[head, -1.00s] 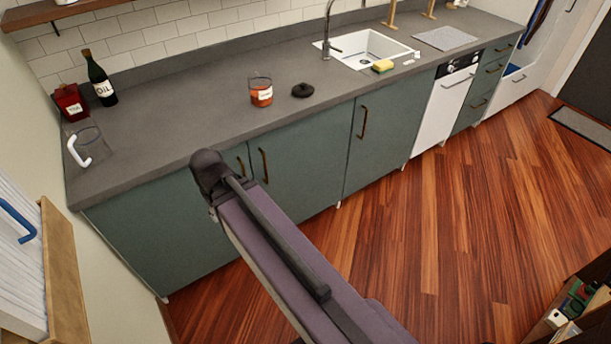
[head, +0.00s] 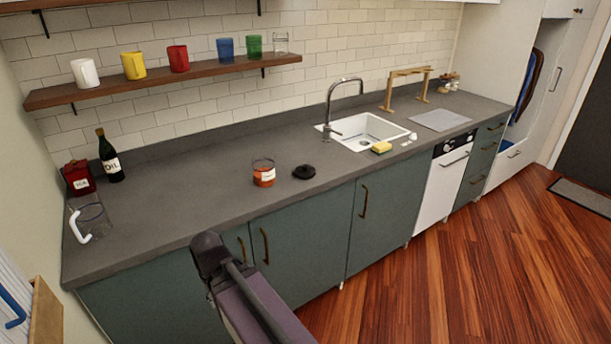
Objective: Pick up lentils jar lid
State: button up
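The lentils jar (head: 264,173) is a clear glass jar with orange-red contents and a white label, standing upright on the grey counter. Its top looks open. A round black lid (head: 303,172) with a small knob lies on the counter just right of the jar, apart from it, near the counter's front edge. My arm reaches up from the bottom of the head view and its dark end shows in front of the cabinets, left of and nearer than the jar and lid. My gripper's fingers cannot be made out.
A glass pitcher (head: 92,221), a red tea tin (head: 78,178) and an oil bottle (head: 110,156) stand at the counter's left end. A sink (head: 368,133) and yellow sponge (head: 381,148) are to the right. A shelf (head: 200,75) with several cups hangs above. Counter around the lid is clear.

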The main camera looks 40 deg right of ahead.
aim_at(304, 171)
jog(key=z, duration=0.25)
jog(key=i, duration=0.85)
jog(key=z, duration=1.1)
